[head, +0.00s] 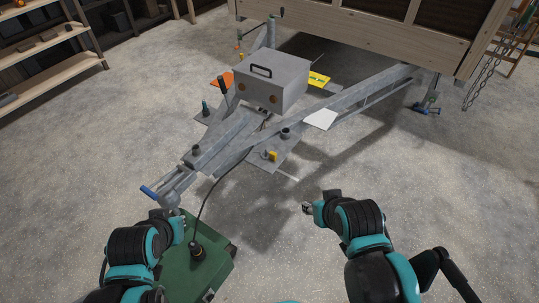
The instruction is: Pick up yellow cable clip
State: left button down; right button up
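A small yellow piece (272,155), which looks like the yellow cable clip, sits on the flat grey plate in front of the trailer's drawbar. It is too small to make out its shape. My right gripper (307,208) is in front of it and to its right, well apart from it. My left gripper (181,224) is at the lower left, beside the green case and apart from the clip. Both grippers are small and partly hidden by my arms, so I cannot tell whether their fingers are open. I see nothing held in either.
The metal drawbar (225,143) carries a grey box (272,79) with a black handle. A green case (207,262) with a black cable plug (197,249) stands at the front. Shelves (52,75) stand far left.

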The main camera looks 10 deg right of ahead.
aim_at(272, 156)
jog(key=i+l+u, duration=0.2)
jog(key=l+u, duration=0.2)
jog(key=i+l+u, duration=0.1)
jog(key=l+u, duration=0.25)
jog(key=i+l+u, duration=0.1)
jog(key=l+u, duration=0.65)
jog(key=l, duration=0.2)
